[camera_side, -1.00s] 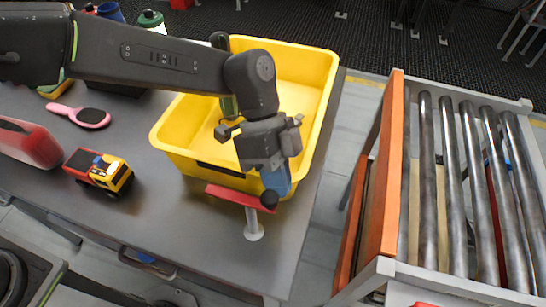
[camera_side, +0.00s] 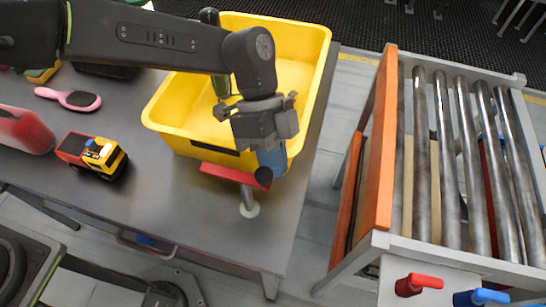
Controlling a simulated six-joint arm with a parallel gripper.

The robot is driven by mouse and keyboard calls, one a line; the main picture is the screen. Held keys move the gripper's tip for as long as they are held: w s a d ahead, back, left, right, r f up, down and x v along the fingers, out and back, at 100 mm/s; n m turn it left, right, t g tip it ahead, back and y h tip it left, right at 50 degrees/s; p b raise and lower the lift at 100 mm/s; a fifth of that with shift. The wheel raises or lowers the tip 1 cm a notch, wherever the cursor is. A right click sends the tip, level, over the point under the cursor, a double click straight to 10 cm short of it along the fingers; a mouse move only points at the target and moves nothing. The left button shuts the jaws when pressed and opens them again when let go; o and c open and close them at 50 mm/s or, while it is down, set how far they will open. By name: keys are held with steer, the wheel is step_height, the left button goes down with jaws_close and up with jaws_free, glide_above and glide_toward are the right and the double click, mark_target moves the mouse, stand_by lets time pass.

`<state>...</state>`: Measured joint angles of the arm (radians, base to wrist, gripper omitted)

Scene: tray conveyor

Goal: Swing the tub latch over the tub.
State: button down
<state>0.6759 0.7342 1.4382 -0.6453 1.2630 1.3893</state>
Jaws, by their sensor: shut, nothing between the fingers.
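The tub latch (camera_side: 226,173) is a red bar with a black knob (camera_side: 263,178) at its right end, on a short pale post (camera_side: 248,202) fixed to the table. In the side view the bar runs along the near wall of the yellow tub (camera_side: 166,122), by its near right corner. My gripper (camera_side: 272,163) points down with its blue fingers shut and empty, just behind the knob. I cannot tell whether the fingers touch the knob or bar. My arm and gripper hide part of the tub's inside and near right corner.
A toy truck (camera_side: 92,154), a pink brush (camera_side: 68,98) and a red object (camera_side: 24,130) lie on the grey table (camera_side: 160,196) to the left. A roller conveyor (camera_side: 450,160) with an orange side board (camera_side: 381,150) stands right, across a gap. The table right of the post is clear.

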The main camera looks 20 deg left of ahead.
steer(key=shift+s+d, duration=0.1)
steer(key=s+m+g+y, duration=0.1)
steer(key=s+m+y, duration=0.4)
steer(key=m, duration=0.3)
steer(key=shift+s+a, duration=0.4)
steer(key=shift+s, duration=0.35)
steer(key=shift+s+a, duration=0.15)
steer(key=shift+a, duration=0.05)
stand_by(0.8)
steer(key=w+d+r, duration=0.4)
steer(key=d+r, duration=0.1)
steer(key=r, duration=0.3)
stand_by(0.5)
steer(key=shift+a, duration=0.1)
stand_by(0.4)
